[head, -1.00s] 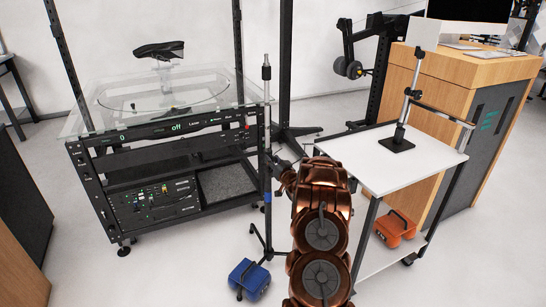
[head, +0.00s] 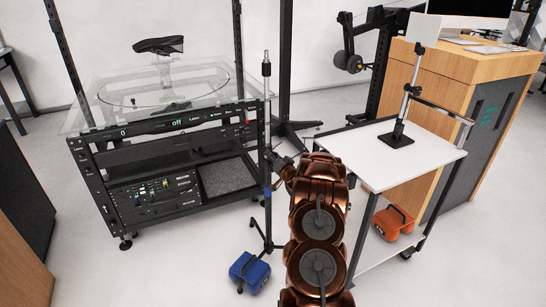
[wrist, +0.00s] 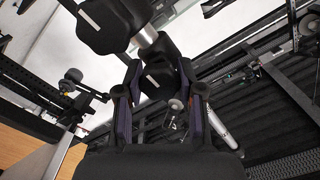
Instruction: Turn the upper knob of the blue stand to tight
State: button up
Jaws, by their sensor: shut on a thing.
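The blue stand (head: 267,215) is a thin dark upright pole with a blue band and a tripod foot, left of my arm in the head view. My gripper (head: 277,161) is at the pole, a little above the blue band, and my own arm partly covers that spot. In the wrist view, my gripper (wrist: 157,105) has its two fingers on either side of a black knob (wrist: 153,80) and is shut on it. A larger black part and a silver tube lie just beyond it. The knob's marking and its tightness cannot be read.
A rack with a glass turntable top (head: 110,110) stands close to the left of the pole. A white cart (head: 420,165) carrying a small black-based stand is on the right. A blue weight bag (head: 249,270) lies at the stand's foot. An orange bag (head: 394,223) sits on the cart's lower shelf.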

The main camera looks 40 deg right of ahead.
jog(key=o, duration=1.2)
jog(key=shift+c, duration=0.2)
jog(key=v, duration=1.2)
